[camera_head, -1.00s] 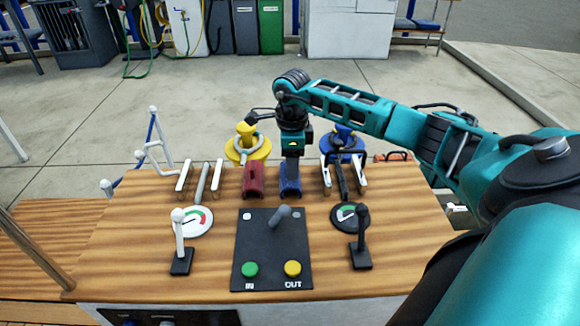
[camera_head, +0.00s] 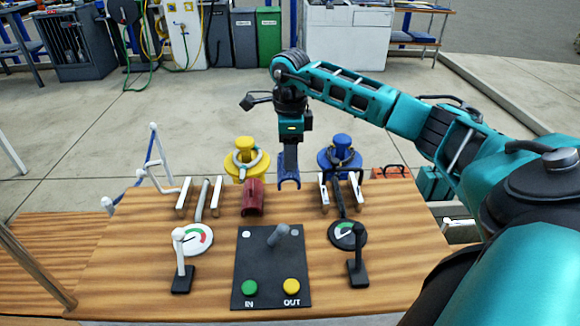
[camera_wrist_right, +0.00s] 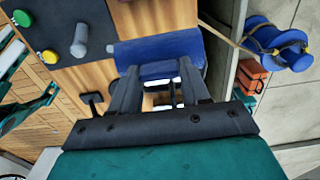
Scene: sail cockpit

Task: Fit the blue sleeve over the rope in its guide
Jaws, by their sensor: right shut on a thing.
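My right gripper (camera_head: 290,165) points down and is shut on the blue sleeve (camera_head: 289,183), a half-round channel held above the back of the wooden table. In the right wrist view the sleeve (camera_wrist_right: 160,48) lies across the gripper's fingertips (camera_wrist_right: 158,74). A dark rope piece (camera_head: 338,198) lies between white guide rails (camera_head: 324,195) right of the sleeve. A grey rope piece (camera_head: 201,200) lies between similar rails (camera_head: 184,196) at the left. The sleeve is over neither rope. My left gripper is not in view.
A red sleeve (camera_head: 253,197) lies on the table left of the blue one. Yellow (camera_head: 245,170) and blue (camera_head: 340,142) winches stand behind. A black panel (camera_head: 270,280) with lever and buttons, dials and two upright levers fill the front. The table right of the black lever is clear.

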